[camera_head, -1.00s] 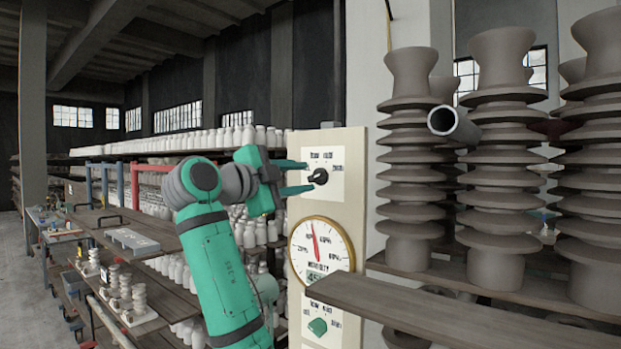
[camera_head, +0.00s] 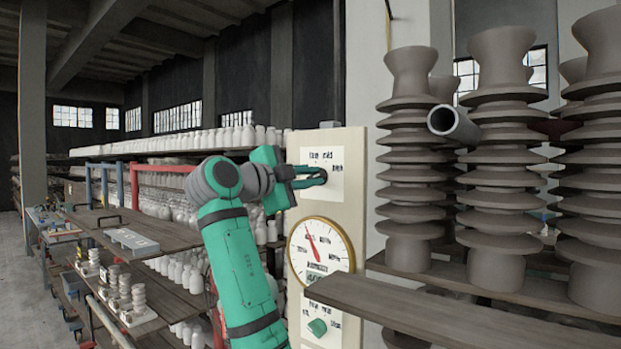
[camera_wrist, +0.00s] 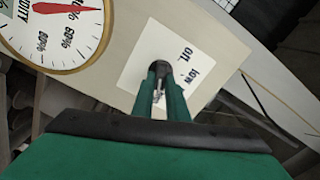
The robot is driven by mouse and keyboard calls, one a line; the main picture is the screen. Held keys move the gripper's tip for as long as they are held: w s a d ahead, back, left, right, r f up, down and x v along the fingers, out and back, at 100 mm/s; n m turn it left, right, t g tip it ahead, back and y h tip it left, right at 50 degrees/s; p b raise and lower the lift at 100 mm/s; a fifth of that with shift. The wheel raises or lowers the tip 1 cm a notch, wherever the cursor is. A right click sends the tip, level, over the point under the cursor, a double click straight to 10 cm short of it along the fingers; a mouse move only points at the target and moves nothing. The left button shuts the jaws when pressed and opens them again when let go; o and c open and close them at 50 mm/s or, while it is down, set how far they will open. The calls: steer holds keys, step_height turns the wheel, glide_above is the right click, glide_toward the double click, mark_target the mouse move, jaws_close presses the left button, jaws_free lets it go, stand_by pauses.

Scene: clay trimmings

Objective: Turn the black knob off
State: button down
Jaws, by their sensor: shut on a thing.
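The black knob (camera_wrist: 160,68) sits on a white label plate (camera_wrist: 140,83) on a cream panel. In the wrist view the plate reads "off" and "low" beside the knob. My gripper (camera_head: 322,175) is at the knob, and its two green fingers (camera_wrist: 162,90) are shut on it from either side. The fingers hide much of the knob, so its pointer direction cannot be told. In the head view the knob is mostly covered by the fingers.
A round humidity dial (camera_head: 321,250) with a red needle is below the plate on the cream panel (camera_head: 345,195). A green knob (camera_head: 317,327) is lower down. A wooden shelf (camera_head: 420,310) juts out at right, beneath stacked grey insulators (camera_head: 408,160).

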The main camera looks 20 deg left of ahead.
steer(key=n, duration=0.3)
steer(key=shift+n, duration=0.4)
steer(key=n, duration=1.4)
steer(key=a+n, duration=0.1)
steer(key=n, duration=0.6)
steer(key=shift+w+f, duration=0.1)
steer(key=shift+w, duration=0.15)
steer(key=shift+f+n, duration=0.1)
steer(key=shift+n, duration=0.9)
steer(key=c, duration=1.7)
jaws_free()
steer(key=shift+c, duration=0.2)
